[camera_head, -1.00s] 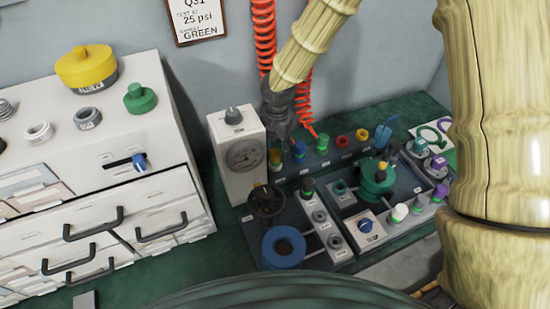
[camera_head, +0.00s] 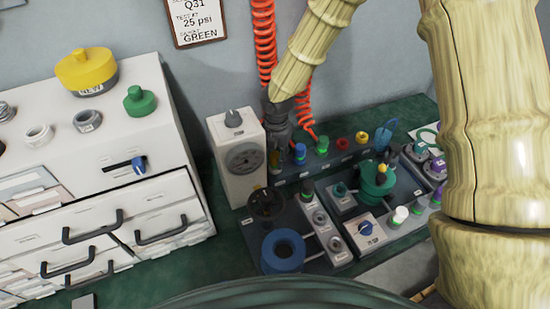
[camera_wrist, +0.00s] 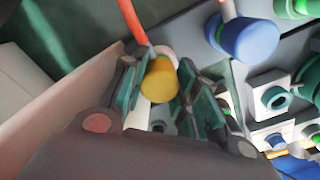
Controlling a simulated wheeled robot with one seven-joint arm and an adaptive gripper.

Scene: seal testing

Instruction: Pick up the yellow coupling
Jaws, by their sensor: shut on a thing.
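The yellow coupling (camera_wrist: 159,82) sits between the fingers of my gripper (camera_wrist: 160,95) in the wrist view. The gripper is shut on it. In the head view, my gripper (camera_head: 279,152) is low at the left end of the row of couplings, just right of the white gauge box. Only a sliver of the yellow coupling (camera_head: 274,159) shows there; the fingers hide the rest. I cannot tell whether it is still seated on its post.
The white gauge box (camera_head: 238,160) stands close on the left. A blue coupling (camera_head: 299,151) and a green one (camera_head: 323,146) stand close on the right. Coiled red hoses (camera_head: 264,45) hang behind. A white drawer cabinet (camera_head: 95,160) is farther left.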

